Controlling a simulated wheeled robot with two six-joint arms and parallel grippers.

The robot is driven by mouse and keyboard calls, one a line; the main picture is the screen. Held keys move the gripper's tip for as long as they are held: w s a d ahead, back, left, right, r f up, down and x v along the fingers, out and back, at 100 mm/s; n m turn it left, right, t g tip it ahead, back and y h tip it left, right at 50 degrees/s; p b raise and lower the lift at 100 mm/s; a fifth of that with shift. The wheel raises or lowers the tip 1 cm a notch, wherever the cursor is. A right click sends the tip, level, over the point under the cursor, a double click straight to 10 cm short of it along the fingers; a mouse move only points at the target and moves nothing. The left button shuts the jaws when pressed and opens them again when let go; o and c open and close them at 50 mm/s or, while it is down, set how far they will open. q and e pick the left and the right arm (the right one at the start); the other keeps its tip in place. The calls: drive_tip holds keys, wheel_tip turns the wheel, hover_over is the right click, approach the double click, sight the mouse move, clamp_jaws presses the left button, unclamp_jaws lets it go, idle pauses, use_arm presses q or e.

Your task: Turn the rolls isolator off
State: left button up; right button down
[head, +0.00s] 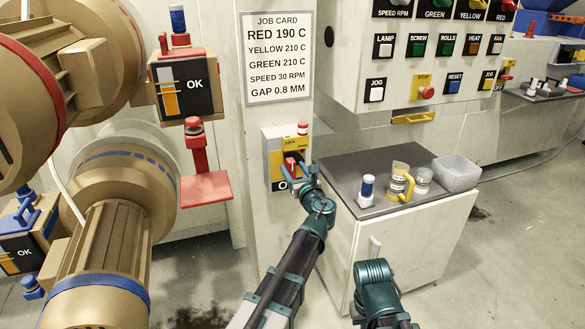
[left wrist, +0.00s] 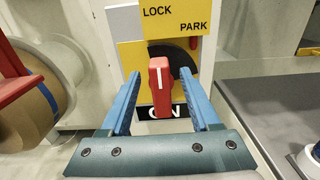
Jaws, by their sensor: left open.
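The rolls isolator is a yellow plate (head: 272,150) on the white post below the job card, with a red handle (head: 291,162). In the left wrist view the red handle (left wrist: 160,86) stands upright with a white line on its face, in front of a dark round part. LOCK and PARK are printed above it; a black ON label (left wrist: 163,112) is below, partly covered by the handle. My left gripper (head: 297,180) is open, its blue fingers (left wrist: 158,92) on either side of the handle with visible gaps. No OFF mark is readable on the isolator. My right gripper's fingers do not show.
A grey-topped cabinet (head: 345,165) stands right of the isolator, holding a blue-and-white container (head: 367,188), a yellow-handled jug (head: 400,182), a glass jar and a grey bin (head: 456,173). A red tray-like plate (head: 206,188) juts out at left, near large rolls.

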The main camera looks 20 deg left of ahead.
use_arm(q)
drive_tip(key=shift+w+a, duration=0.4)
drive_tip(key=shift+w, duration=0.15)
clamp_jaws()
